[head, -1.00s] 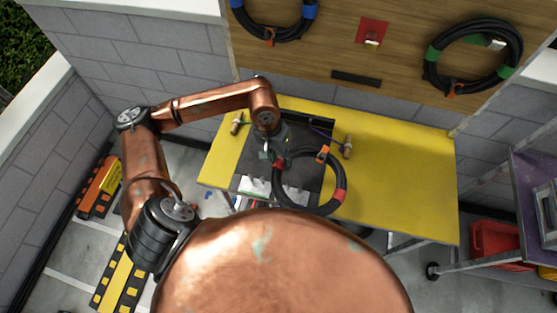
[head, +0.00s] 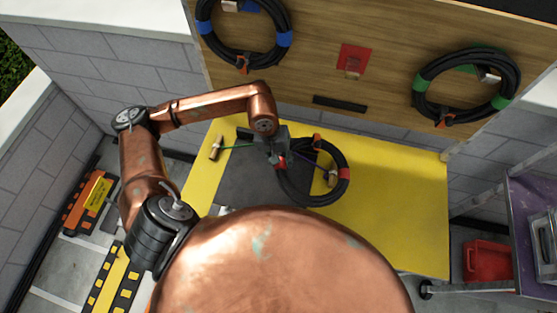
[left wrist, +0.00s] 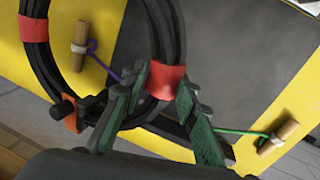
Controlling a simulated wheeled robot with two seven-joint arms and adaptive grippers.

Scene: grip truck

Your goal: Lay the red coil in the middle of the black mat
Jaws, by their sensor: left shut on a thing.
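The red coil (head: 310,202) is a loop of black cable with red bands and an orange clip. My left gripper (head: 277,160) is shut on its left side. In the left wrist view, the gripper fingers (left wrist: 165,86) close around a red band of the coil (left wrist: 33,28). The coil appears to be held above the table, tilted, with its loop reaching right past the mat's right edge. The black mat (head: 235,180) lies flat on the yellow table; it also shows in the left wrist view (left wrist: 235,60). My body hides its front part. My right gripper is out of view.
Wooden handles with a green cord (head: 216,148) and a purple cord (head: 333,178) lie at the mat's sides. Behind the yellow table (head: 400,200) stands a wooden board (head: 330,60) with a blue-banded coil (head: 203,28) and a green-banded coil (head: 420,97). The table's right part is clear.

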